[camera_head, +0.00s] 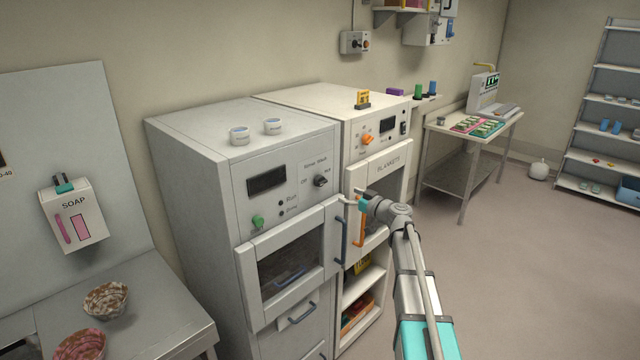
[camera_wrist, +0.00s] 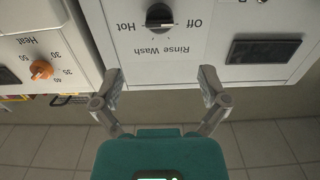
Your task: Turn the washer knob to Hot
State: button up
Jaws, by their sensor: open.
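The washer (camera_head: 195,170) is the left grey cabinet, with a dark round knob (camera_head: 320,181) on its upper front panel. The knob also shows upside down at the top of the wrist view (camera_wrist: 160,16), with the labels Off, Rinse, Wash and Hot around it. I cannot tell surely which label it points to. My gripper (camera_wrist: 160,74) is open and empty, its fingers spread below the knob in that view and apart from it. In the head view my gripper (camera_head: 357,198) is in front of the cabinets, to the right of and slightly lower than the knob.
The blanket cabinet (camera_head: 392,150) stands just right of the washer and has an orange knob (camera_wrist: 41,70). A dark display (camera_head: 266,180) is left of the knob.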

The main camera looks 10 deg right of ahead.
aim_at(324, 183)
jog(key=x, duration=1.2)
jog(key=shift+w+a, duration=0.15)
jog(key=shift+w, duration=0.05)
jog(key=c, duration=1)
jog(key=shift+a, duration=0.25)
jog(key=shift+c, duration=0.6)
jog(key=shift+d, duration=0.25)
